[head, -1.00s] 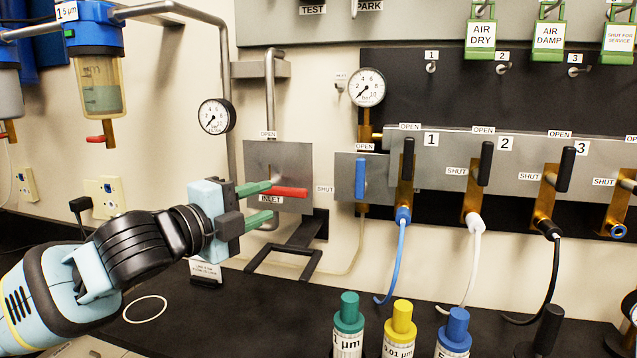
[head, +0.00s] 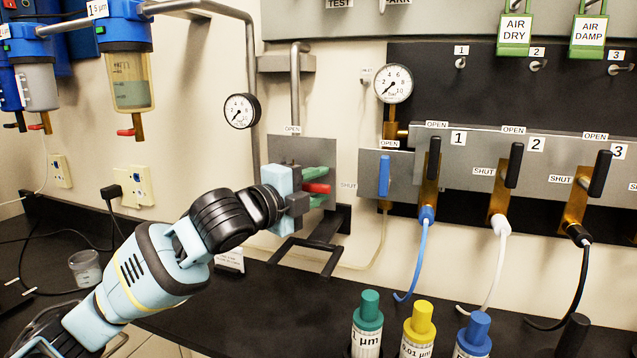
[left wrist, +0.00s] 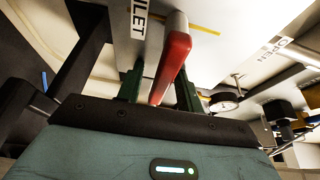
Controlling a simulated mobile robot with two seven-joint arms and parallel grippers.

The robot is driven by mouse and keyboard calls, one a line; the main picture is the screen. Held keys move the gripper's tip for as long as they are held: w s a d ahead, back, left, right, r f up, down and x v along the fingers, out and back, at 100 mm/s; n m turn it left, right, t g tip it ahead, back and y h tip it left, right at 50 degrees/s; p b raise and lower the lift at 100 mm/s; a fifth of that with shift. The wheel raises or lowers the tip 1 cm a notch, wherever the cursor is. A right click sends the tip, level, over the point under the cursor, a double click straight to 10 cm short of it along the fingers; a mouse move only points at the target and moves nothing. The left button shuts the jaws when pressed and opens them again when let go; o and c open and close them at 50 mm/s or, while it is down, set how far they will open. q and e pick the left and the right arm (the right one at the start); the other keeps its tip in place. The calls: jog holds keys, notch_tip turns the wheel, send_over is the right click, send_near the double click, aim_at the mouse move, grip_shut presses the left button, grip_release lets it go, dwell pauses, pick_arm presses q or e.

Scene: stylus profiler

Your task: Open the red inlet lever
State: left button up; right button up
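The red inlet lever (head: 317,188) sits on a grey plate (head: 290,156) and lies sideways, pointing toward the SHUT label (head: 348,186). An OPEN label (head: 292,129) is above the plate. My left gripper (head: 319,187) is at the lever, with one green finger above it and one below. In the left wrist view the red lever (left wrist: 174,62) reaches in between the two green fingers of the gripper (left wrist: 159,88), with gaps seen beside it. The fingers are apart, not closed on the lever. My right gripper is in neither view.
A blue lever (head: 384,175) on its own plate stands to the right, then several black-handled valves. A black stand (head: 315,255) is below the inlet plate. Bottles (head: 368,325) stand at the front of the black bench. A gauge (head: 241,111) is at upper left.

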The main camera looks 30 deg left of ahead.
pick_arm(q)
jog(key=shift+w+d, duration=0.15)
jog(key=shift+w, duration=0.45)
grip_shut()
